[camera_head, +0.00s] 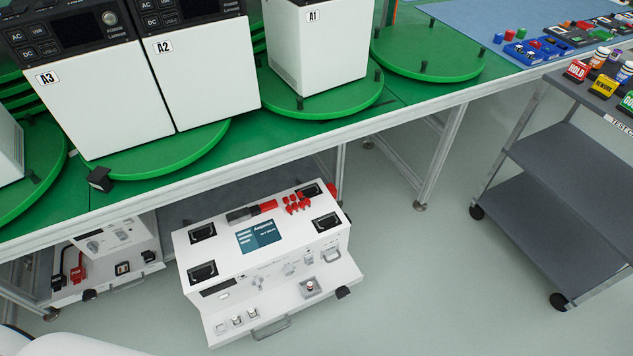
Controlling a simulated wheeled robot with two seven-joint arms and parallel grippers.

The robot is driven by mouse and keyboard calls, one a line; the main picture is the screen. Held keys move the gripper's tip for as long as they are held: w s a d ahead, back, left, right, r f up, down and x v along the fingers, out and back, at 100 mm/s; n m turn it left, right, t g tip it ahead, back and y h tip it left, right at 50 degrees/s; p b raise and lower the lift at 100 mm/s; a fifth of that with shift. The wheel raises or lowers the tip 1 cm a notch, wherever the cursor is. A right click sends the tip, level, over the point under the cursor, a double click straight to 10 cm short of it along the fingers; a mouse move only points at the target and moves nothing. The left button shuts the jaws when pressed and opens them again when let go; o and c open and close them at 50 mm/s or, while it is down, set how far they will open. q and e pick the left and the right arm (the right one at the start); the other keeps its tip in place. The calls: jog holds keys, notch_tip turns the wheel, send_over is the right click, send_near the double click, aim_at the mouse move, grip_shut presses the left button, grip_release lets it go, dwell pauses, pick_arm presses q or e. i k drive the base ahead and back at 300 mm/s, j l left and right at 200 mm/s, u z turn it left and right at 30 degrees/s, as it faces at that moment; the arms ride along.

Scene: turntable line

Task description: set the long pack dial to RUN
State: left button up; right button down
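A white test unit (215,258) stands low, below the front edge of the green line, with a blue screen (262,236) on its top. Its sloped front carries small knobs (289,269), switches and a dark slot; their labels are too small to read. I cannot tell which knob is the long pack dial or where it points. A lower front ledge holds a small button box (310,288) with a red top and several small switches (237,319). Neither of my grippers is in view, and nothing of mine touches the unit.
White units A3 (98,105), A2 (206,75) and A1 (325,48) stand on green turntables above. A second white unit (108,262) sits at lower left. A grey cart (556,165) stands at right. The floor (420,270) between unit and cart is clear.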

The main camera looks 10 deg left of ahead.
aim_at(287, 270)
jog(key=k+j+u, duration=0.15)
jog(key=k, duration=0.3)
jog(key=k+j+u, duration=0.1)
jog(key=k, duration=0.35)
jog(key=j, duration=0.1)
